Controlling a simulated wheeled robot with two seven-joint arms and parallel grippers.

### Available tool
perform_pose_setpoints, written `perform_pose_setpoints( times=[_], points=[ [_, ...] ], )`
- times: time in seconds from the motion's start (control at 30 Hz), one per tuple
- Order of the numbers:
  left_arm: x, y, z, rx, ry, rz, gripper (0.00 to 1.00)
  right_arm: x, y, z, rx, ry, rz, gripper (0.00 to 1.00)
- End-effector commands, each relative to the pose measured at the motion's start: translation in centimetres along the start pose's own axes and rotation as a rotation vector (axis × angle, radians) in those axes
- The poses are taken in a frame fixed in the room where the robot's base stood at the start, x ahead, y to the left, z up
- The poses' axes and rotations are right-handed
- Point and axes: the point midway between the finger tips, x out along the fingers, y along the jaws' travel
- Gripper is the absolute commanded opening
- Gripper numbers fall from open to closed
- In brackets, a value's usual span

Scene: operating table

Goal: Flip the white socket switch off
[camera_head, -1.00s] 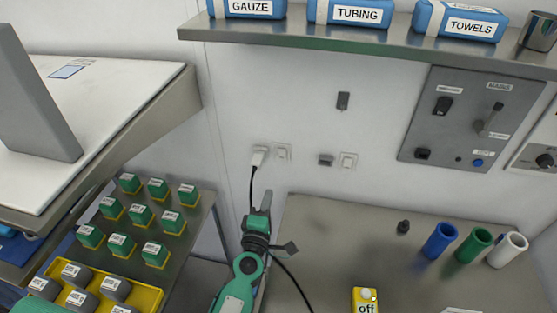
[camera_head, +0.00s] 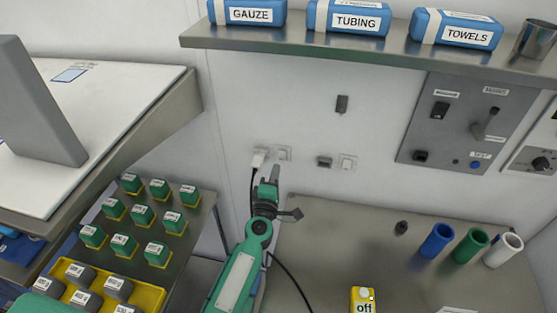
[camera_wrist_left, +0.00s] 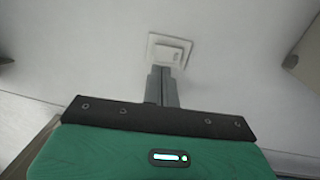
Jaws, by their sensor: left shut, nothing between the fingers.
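Two wall outlets sit low on the back wall. The left one holds a white plug (camera_head: 259,158) with a black cable and has a white switch (camera_head: 284,153) beside it. The right one has a dark plug (camera_head: 325,161) and another white switch (camera_head: 347,162). My left gripper (camera_head: 275,170) is shut and empty, its tips just below the left white switch. In the left wrist view the shut fingers (camera_wrist_left: 162,72) point up at a white switch plate (camera_wrist_left: 170,48) and overlap its lower edge. I cannot tell whether they touch it. My right gripper is not in view.
A yellow block marked "off" (camera_head: 363,300) and blue, green and white cylinders stand on the steel table (camera_head: 330,230). A dark-grey control panel (camera_head: 460,125) is at right. A shelf (camera_head: 370,52) overhangs above. Green labelled blocks sit at lower left.

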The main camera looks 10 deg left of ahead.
Motion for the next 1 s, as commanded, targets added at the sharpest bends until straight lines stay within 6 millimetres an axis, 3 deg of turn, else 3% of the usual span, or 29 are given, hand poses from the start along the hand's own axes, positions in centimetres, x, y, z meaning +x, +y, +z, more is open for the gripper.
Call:
perform_pose_setpoints(
  times=[0.1, 0.3, 1.0],
  points=[
    [1.9, 0.1, 0.0, 0.002, -0.001, 0.001, 0.0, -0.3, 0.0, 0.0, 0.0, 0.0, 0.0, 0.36],
    [3.9, 0.0, 0.0, 0.001, -0.002, 0.0, 0.0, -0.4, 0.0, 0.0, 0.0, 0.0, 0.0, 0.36],
    [5.0, 0.2, 0.0, 0.0, 0.0, 0.001, 0.0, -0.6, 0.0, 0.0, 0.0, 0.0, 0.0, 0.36]
  ],
)
